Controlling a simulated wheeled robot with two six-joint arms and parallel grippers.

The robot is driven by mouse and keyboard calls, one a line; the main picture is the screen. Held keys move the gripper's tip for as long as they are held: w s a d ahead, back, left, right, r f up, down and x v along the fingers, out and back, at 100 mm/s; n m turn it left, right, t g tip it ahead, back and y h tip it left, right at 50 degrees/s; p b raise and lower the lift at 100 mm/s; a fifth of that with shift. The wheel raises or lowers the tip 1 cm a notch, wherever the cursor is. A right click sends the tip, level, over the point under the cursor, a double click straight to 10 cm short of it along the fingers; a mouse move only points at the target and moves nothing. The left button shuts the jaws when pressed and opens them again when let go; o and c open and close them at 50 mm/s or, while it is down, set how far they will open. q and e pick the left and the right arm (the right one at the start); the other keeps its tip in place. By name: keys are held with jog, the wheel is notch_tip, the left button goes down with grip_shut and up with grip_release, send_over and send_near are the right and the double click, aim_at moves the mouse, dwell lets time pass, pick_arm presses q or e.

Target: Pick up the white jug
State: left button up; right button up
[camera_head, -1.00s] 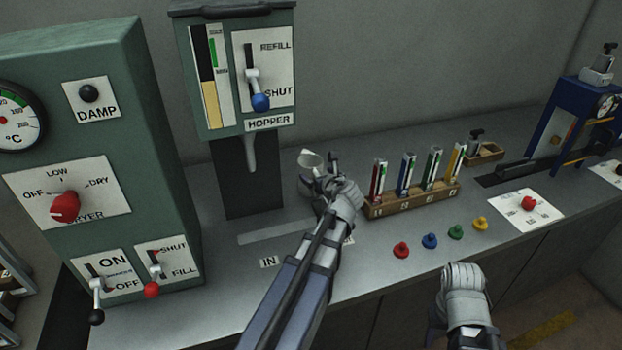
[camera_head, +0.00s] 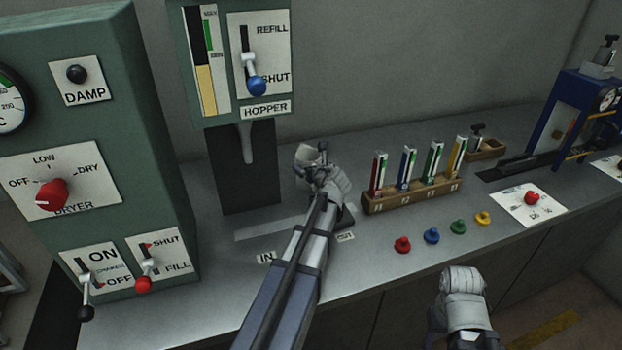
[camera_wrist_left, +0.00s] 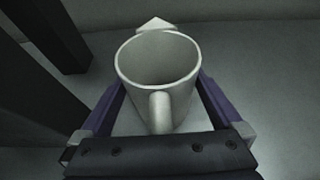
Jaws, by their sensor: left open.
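The white jug (camera_head: 306,157) stands on the grey bench, right of the hopper spout. It fills the middle of the left wrist view (camera_wrist_left: 158,70), its mouth up and its handle toward my wrist. The jug looks empty inside. My left gripper (camera_head: 318,170) is at the jug, partly hidden by my own arm in the head view. In the left wrist view its two purple fingers (camera_wrist_left: 158,100) are open, one on each side of the jug. I cannot tell whether they touch it. My right gripper (camera_head: 462,282) is low at the front edge; its fingers are not clear.
The green hopper (camera_head: 185,80) and dryer cabinet (camera_head: 150,120) stand to the left. A wooden rack (camera_head: 412,196) with several coloured vials is to the right, with several coloured knobs (camera_head: 431,236) before it. A blue press (camera_head: 570,110) stands far right.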

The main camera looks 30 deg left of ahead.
pick_arm(q)
jog(key=c, duration=1.1)
jog(key=shift+r, duration=0.15)
notch_tip(320, 180, up, 10)
jog(key=p, duration=1)
